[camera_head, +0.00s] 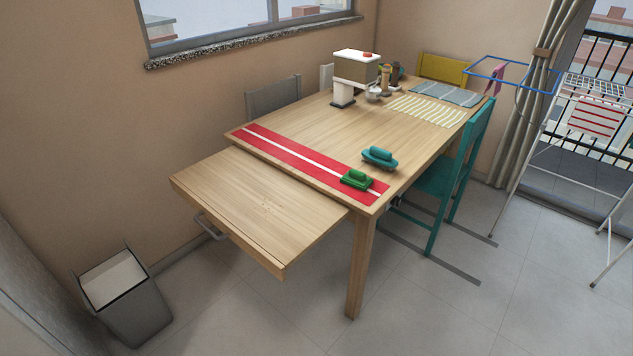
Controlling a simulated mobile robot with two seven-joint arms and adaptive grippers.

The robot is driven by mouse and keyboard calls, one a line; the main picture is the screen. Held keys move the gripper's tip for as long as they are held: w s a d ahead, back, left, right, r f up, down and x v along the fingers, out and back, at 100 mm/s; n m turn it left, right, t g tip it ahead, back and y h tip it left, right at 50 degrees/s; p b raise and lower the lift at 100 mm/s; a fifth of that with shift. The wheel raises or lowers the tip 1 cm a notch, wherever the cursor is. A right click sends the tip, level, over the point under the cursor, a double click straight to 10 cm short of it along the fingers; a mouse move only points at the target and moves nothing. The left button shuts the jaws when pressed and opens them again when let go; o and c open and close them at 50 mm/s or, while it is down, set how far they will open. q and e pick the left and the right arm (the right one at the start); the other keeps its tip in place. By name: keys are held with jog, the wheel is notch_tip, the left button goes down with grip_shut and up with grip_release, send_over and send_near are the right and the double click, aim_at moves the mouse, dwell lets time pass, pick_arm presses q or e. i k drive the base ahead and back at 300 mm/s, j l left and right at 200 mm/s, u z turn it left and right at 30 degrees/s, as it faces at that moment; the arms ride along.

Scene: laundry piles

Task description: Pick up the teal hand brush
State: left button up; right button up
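The teal hand brush (379,157) lies on the wooden table (330,137), near its right edge and just behind the red runner. It has a rounded handle on top of an oval base. The two brushes are close but look apart. Neither of my grippers shows in the head view, so I cannot see their state.
A wooden leaf or drawer with a handle (250,200) juts from the table's near end. A teal chair (450,180) stands close at the table's right side. A coffee machine (352,75) stands further back. A grey bin (122,297) is at lower left. The front floor is clear.

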aim_at(378, 156)
jog(key=l+u, duration=0.15)
jog(key=u, duration=0.25)
jog(key=i+l+u, duration=0.1)
jog(key=u, duration=0.25)
jog(key=l+u, duration=0.45)
jog(key=l, duration=0.55)
jog(key=k+l+u, duration=0.1)
jog(key=l+u, duration=0.15)
jog(key=l, duration=1.7)
